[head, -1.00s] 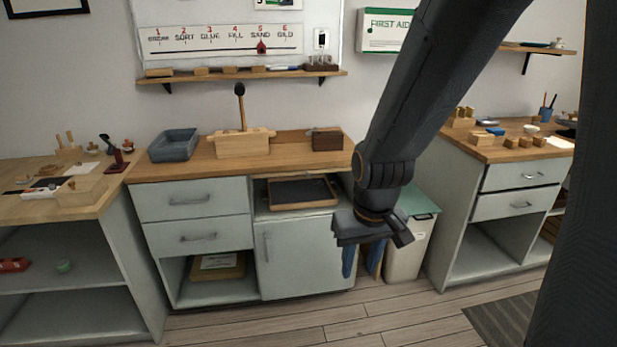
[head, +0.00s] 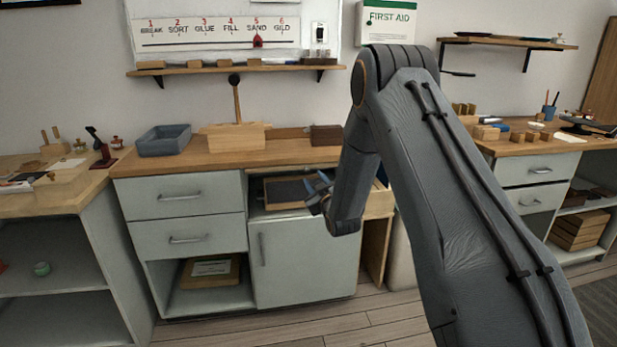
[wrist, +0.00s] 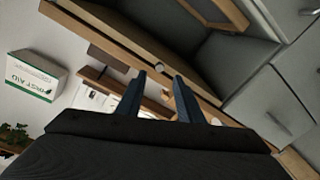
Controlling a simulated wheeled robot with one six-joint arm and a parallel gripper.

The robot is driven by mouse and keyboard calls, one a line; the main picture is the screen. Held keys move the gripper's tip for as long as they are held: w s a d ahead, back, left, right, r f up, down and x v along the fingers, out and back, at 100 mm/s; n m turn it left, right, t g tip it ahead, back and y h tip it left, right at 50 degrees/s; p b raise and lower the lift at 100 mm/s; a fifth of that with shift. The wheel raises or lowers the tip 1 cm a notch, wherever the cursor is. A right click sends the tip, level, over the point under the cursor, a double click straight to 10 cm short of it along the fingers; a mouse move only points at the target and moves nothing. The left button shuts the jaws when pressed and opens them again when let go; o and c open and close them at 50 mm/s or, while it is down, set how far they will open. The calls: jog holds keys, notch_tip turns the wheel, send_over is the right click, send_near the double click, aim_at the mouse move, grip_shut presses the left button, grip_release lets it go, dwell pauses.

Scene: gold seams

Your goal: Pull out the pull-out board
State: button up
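My gripper (head: 319,187) is in front of the workbench, just below the front edge of its wooden top. In the wrist view its two blue fingers (wrist: 161,76) are apart with nothing held between them. A small pale knob (wrist: 163,95) shows between the fingers, by a long wooden edge (wrist: 110,50); I cannot tell if they touch it. A dark panel with a wooden rim (head: 284,191) lies in the open bay under the top, and also shows in the wrist view (wrist: 208,10). I cannot tell for certain which piece is the pull-out board.
Two grey drawers (head: 180,196) are left of the bay, and a grey cupboard door (head: 305,255) is below it. A blue-grey tray (head: 165,140), a wooden block with a stick (head: 236,137) and a dark box (head: 325,135) stand on top. The floor in front is clear.

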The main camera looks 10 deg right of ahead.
aim_at(308, 170)
jog(key=w, duration=0.7)
jog(key=shift+w+a, duration=0.25)
jog(key=shift+a, duration=0.1)
jog(key=shift+c, duration=0.3)
grip_shut()
